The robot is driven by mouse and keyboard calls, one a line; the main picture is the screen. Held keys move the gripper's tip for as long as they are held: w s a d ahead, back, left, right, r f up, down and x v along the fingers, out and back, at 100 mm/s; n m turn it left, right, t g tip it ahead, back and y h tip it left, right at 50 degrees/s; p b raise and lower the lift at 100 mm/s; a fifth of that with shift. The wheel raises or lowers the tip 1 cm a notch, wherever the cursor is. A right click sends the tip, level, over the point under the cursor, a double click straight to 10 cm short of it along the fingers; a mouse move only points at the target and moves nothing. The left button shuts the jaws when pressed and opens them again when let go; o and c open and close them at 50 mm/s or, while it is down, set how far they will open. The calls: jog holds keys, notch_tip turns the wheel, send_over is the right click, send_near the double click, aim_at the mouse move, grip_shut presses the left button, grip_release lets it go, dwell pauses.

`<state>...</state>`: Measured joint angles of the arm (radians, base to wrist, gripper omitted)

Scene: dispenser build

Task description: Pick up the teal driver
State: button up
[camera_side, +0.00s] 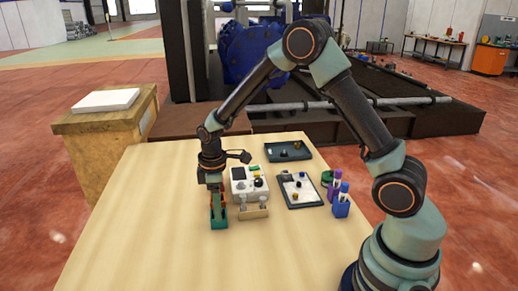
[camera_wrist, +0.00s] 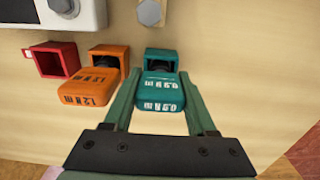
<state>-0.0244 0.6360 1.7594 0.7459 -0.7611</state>
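The teal driver (camera_wrist: 160,92) is a block marked 0.9 N m. In the wrist view it sits at a teal square holder (camera_wrist: 162,57). My gripper (camera_wrist: 160,74) has one finger on each side of the driver, with narrow gaps showing beside it, so it looks open around it. An orange driver (camera_wrist: 87,90) marked 1.2 N m sits at an orange holder (camera_wrist: 108,55), close to the left finger.
A red holder (camera_wrist: 54,60) looks empty. A white device (camera_side: 248,184) with a screen stands right of my gripper. The front of the table (camera_side: 150,240) is clear.

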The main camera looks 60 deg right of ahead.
grip_shut()
jog(key=shift+r, duration=0.1)
notch_tip(320, 180, up, 20)
dwell(0.5)
